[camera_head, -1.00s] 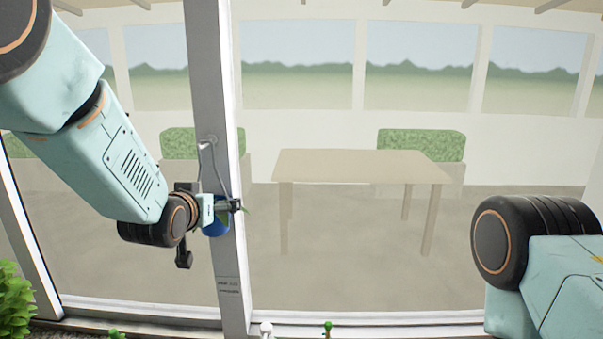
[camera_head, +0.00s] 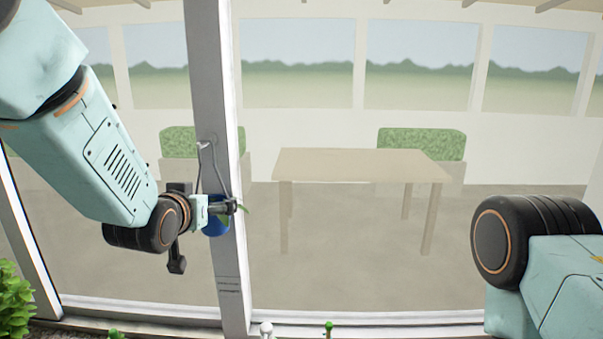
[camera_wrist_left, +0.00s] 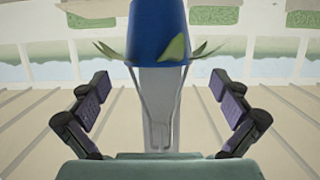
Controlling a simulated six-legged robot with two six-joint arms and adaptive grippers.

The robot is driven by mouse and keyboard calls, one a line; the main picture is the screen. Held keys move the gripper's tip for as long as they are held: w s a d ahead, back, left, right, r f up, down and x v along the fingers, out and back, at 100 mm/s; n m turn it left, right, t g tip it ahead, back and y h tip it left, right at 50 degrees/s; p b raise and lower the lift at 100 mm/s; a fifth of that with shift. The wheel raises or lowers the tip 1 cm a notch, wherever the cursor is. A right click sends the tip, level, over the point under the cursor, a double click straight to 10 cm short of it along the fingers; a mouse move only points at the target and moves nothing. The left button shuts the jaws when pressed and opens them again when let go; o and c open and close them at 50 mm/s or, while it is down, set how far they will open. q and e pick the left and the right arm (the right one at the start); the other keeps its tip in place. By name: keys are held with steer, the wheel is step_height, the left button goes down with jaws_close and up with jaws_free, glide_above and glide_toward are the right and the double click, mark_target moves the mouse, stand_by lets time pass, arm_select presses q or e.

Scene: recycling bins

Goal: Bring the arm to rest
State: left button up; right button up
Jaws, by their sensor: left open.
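My left arm comes in from the left in the head view, and its gripper (camera_head: 228,206) is in front of the pale window post (camera_head: 216,120). In the left wrist view the left gripper (camera_wrist_left: 160,108) is open, its two dark finger pads wide apart with nothing between them touching either pad. A blue pot (camera_wrist_left: 158,30) with green leaves hangs on the post beyond the fingers; it also shows in the head view (camera_head: 215,228), partly hidden behind the gripper. My right arm shows at the lower right of the head view, but its gripper is not visible.
Behind the glass stand a beige table (camera_head: 360,165) and seats with green backs (camera_head: 421,144). A green bush (camera_head: 15,300) is at the lower left. Small white (camera_head: 266,329) and green (camera_head: 328,327) tips show at the bottom edge.

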arm_select(q)
steer(key=v, duration=0.8)
steer(key=x, duration=1.1)
steer(key=shift+r, duration=0.35)
steer(key=s+p, duration=0.1)
steer(key=s, duration=1)
steer(key=shift+s+r, duration=0.2)
steer(key=shift+r, duration=0.2)
steer(key=shift+a+f, duration=0.15)
steer(key=shift+a, duration=0.05)
